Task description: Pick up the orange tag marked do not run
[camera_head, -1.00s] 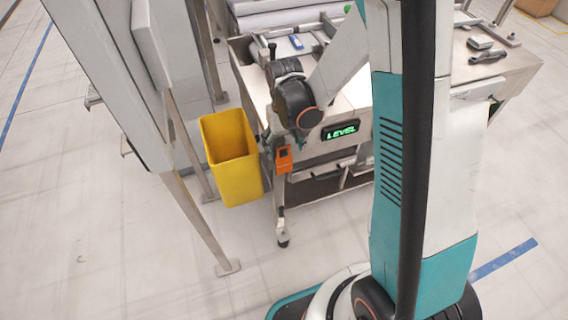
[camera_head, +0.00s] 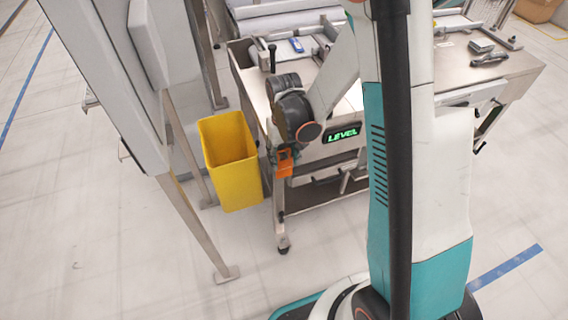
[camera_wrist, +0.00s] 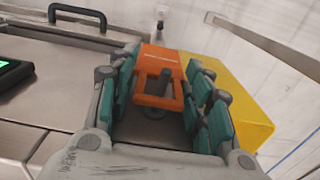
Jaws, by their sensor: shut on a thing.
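The orange tag (camera_wrist: 161,62) is between the teal-padded fingers of my gripper (camera_wrist: 163,90) in the wrist view. It has a rectangular cut-out, with a grey peg showing at the opening, and small lettering too fine to read. I cannot tell whether the peg still passes through the tag. In the head view the tag (camera_head: 285,167) is at the front left corner of the metal cart, below my wrist. My gripper (camera_head: 284,155) is shut on it, its fingers partly hidden by the wrist.
A grey machine's leg (camera_head: 200,230) is farther left. Open floor lies in front.

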